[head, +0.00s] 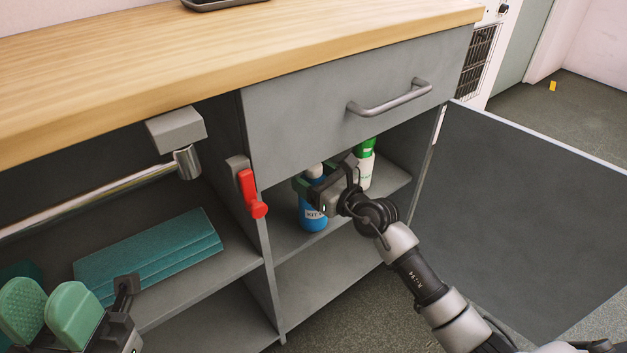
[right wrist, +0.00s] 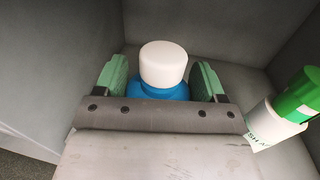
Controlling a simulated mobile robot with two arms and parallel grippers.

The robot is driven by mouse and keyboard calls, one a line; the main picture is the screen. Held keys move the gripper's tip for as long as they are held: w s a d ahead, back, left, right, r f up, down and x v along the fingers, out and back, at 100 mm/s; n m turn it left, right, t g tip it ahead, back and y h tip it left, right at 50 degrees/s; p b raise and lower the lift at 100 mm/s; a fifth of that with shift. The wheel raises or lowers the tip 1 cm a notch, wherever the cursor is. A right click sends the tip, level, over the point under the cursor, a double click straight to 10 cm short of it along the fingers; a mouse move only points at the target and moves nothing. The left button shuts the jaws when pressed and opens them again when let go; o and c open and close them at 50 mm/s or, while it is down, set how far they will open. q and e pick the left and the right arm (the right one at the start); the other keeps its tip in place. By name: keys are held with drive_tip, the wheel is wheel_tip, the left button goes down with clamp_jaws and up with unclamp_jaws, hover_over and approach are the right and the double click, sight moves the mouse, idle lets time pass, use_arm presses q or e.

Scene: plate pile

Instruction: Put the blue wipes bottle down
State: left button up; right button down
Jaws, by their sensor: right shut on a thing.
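The blue wipes bottle (head: 313,217), with a white cap, is upright inside the open cabinet, over the upper shelf (head: 287,240). Its base is at or very close to the shelf; I cannot tell whether it touches. My right gripper (head: 318,190) is shut on the bottle. In the right wrist view, the bottle's white cap (right wrist: 163,64) and blue shoulder (right wrist: 158,91) show between the green finger pads (right wrist: 162,82); the lower body is hidden. My left gripper (head: 47,312) is at the lower left, its green pads apart with nothing seen between them.
A green-capped white bottle (head: 364,166) stands right of the blue bottle, also in the right wrist view (right wrist: 290,108). The drawer (head: 300,115) hangs above; the cabinet door (head: 530,210) is open at right. Teal pads (head: 150,250) lie on the left shelf, near a red lever (head: 250,195).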

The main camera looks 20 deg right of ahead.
drive_tip(key=shift+r, duration=0.1)
drive_tip(key=shift+c, duration=0.5)
unclamp_jaws()
drive_tip(key=shift+f, duration=0.2)
